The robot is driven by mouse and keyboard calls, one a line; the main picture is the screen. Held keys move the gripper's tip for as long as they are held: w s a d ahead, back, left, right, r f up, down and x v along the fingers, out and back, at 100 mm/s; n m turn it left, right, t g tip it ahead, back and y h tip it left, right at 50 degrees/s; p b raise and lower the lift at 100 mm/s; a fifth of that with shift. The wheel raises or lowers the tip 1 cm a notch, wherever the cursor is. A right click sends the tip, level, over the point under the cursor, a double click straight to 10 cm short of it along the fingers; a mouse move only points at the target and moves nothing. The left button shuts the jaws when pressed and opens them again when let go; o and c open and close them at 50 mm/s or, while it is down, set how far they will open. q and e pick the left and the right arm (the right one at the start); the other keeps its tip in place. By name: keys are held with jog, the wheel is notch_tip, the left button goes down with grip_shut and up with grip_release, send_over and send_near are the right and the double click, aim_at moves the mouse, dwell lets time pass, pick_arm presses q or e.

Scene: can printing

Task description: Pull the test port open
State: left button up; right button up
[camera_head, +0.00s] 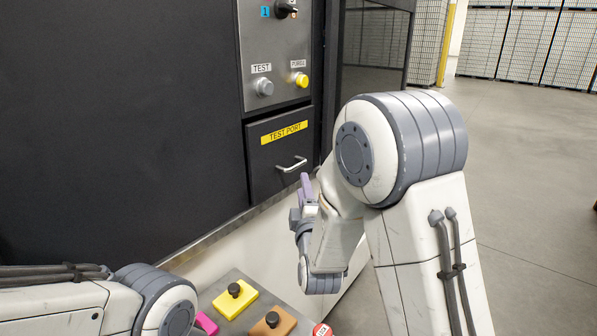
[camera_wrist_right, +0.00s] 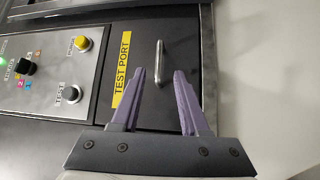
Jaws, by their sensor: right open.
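The test port (camera_head: 281,152) is a dark drawer-like panel with a yellow "TEST PORT" label and a silver bar handle (camera_head: 291,164). Its front looks flush with the cabinet. My right gripper (camera_head: 306,187) is just right of and below the handle in the head view, its fingers partly hidden by my arm. In the right wrist view, its two purple fingers (camera_wrist_right: 160,100) are open and empty. The handle (camera_wrist_right: 159,62) shows beyond the fingertips, between them, apart from both. The test port panel (camera_wrist_right: 145,40) lies behind it. My left gripper is out of view; only its arm shows at bottom left.
Above the port is a metal control panel (camera_head: 257,50) with a TEST button (camera_head: 264,87), a yellow PURGE button (camera_head: 301,80) and a black knob (camera_head: 285,8). Open floor lies right.

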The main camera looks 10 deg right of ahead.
aim_at(299, 165)
jog(key=w+p, duration=0.1)
jog(key=w, duration=0.2)
jog(key=w+r+p, duration=0.1)
jog(key=w, duration=0.2)
jog(key=w+d+p, duration=0.1)
jog(key=w, duration=0.2)
jog(key=shift+d+r, duration=0.1)
jog(key=shift+r, duration=0.2)
jog(key=shift+w, duration=0.5)
grip_shut()
jog(key=shift+f, duration=0.1)
dwell(0.5)
